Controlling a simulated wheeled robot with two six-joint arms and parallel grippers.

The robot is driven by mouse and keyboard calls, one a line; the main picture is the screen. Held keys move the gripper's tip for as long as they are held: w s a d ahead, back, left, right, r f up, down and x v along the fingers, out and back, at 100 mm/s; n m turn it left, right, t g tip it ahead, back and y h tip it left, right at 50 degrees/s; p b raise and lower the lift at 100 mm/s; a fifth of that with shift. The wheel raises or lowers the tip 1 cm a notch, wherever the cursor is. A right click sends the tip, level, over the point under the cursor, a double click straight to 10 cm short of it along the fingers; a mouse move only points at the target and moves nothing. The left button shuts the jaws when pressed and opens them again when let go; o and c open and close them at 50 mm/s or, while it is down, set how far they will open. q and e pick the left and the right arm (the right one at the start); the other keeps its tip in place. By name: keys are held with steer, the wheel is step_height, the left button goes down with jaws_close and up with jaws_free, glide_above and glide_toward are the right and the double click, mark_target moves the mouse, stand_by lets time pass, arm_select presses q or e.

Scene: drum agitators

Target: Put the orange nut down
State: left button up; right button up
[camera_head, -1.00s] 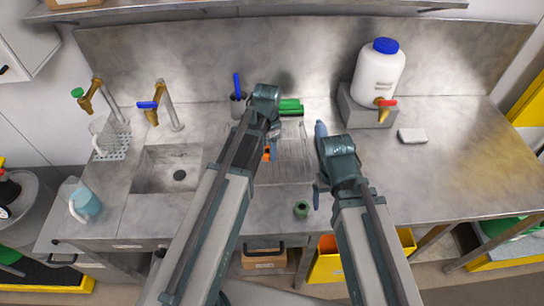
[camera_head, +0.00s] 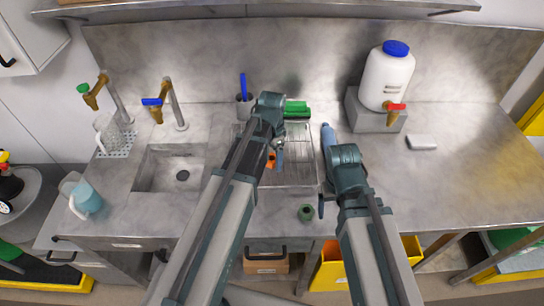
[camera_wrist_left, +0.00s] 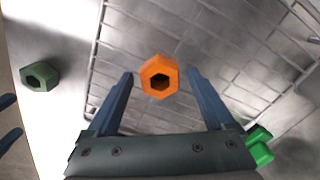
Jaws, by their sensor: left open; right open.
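The orange nut (camera_head: 270,160) is a hex ring over the wire-lined tray (camera_head: 300,172), partly hidden by my left arm in the head view. In the left wrist view the orange nut (camera_wrist_left: 160,76) lies between the tips of my open left gripper (camera_wrist_left: 160,73), with a gap at each side. Whether it rests on the wires is hard to tell. My left gripper also shows in the head view (camera_head: 276,155), mostly hidden. My right gripper (camera_head: 325,174) is open and empty at the tray's right edge.
A dark green nut (camera_head: 305,212) lies on the steel counter in front of the tray. Bright green items (camera_head: 297,109) lie behind it. A sink (camera_head: 178,170) is on the left. A white jug (camera_head: 386,75) stands on a block. The counter right of my right arm is mostly clear.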

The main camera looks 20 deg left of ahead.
mark_target(272, 158)
arm_select(q)
steer(key=shift+r, duration=0.1)
arm_select(e)
steer(key=shift+r, duration=0.15)
arm_select(q)
step_height(272, 158, up, 12)
steer(key=p, duration=1.2)
arm_select(e)
step_height(272, 158, up, 12)
arm_select(q)
step_height(272, 158, down, 12)
steer(key=b, duration=1.1)
steer(key=shift+b, duration=0.4)
arm_select(e)
step_height(272, 158, down, 12)
steer(key=shift+f, duration=0.1)
arm_select(q)
steer(key=shift+r, duration=0.1)
arm_select(e)
steer(key=shift+r, duration=0.2)
